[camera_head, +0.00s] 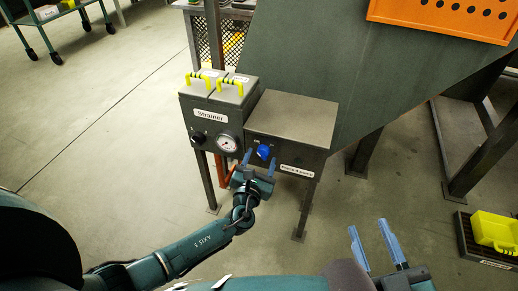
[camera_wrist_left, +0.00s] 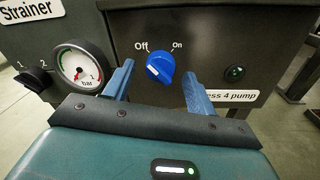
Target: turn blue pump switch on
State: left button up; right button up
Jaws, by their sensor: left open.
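The blue pump switch (camera_head: 264,151) is a round knob on the front of the dark pump box (camera_head: 293,118). In the left wrist view the blue knob (camera_wrist_left: 160,66) sits below the printed words "Off" and "On", with a white mark at its lower left. I cannot tell for sure which word it points to. My left gripper (camera_head: 259,160) is open, its blue fingers spread to the left and right of the knob; contact is not visible. It also shows in the left wrist view (camera_wrist_left: 157,70). My right gripper (camera_head: 367,225) is open and empty at the lower right.
The Strainer box (camera_head: 210,115) with a pressure gauge (camera_head: 227,144), black knob and yellow handles stands left of the pump box. A small dark indicator (camera_wrist_left: 235,73) is right of the switch. A yellow case (camera_head: 495,230) lies far right.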

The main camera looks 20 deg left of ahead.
pick_arm(q)
jog(key=shift+w, duration=0.4)
jog(key=shift+c, duration=0.2)
jog(key=c, duration=0.9)
